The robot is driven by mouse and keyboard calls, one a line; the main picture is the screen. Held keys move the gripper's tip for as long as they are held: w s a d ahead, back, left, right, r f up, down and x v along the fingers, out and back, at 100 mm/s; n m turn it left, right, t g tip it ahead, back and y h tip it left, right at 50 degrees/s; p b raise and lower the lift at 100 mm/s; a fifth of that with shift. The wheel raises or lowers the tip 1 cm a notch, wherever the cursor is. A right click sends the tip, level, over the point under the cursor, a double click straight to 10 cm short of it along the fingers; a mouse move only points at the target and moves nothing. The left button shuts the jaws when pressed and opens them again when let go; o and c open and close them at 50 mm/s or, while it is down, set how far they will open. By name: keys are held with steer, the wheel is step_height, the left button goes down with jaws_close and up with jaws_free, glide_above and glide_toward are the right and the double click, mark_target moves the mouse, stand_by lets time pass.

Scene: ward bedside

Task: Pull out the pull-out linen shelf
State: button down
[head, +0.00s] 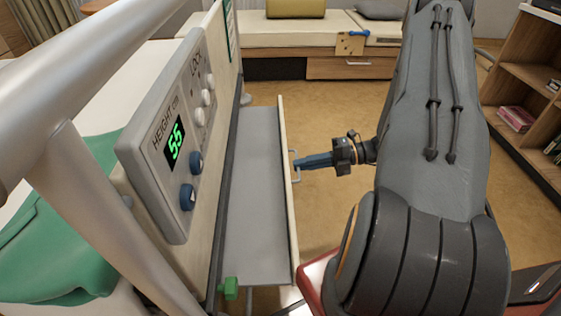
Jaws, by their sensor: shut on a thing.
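The pull-out linen shelf (250,215) is a grey tray with a cream front panel (288,190). It stands out from the side of the bed, below the control panel, and its inside shows bare. A small pale handle (295,165) sits on the outer face of the front panel. My gripper (302,162) reaches in from the right with its blue fingers shut on the handle. The fingertips partly hide the handle.
The bed's control panel (172,140) reads 55 and has several knobs. A grey bed rail (95,205) crosses the left. A green block (230,288) is at the shelf's near end. A bench (330,68) stands behind, shelves (525,75) at right. Floor (335,120) beyond the gripper is clear.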

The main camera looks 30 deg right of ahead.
steer(key=v, duration=0.2)
steer(key=f+v, duration=0.1)
steer(key=v, duration=0.2)
steer(key=shift+d, duration=0.1)
steer(key=c, duration=1.9)
jaws_free()
steer(key=p+v, duration=0.1)
steer(key=v, duration=0.6)
steer(key=shift+d, duration=0.4)
steer(key=shift+s, duration=0.15)
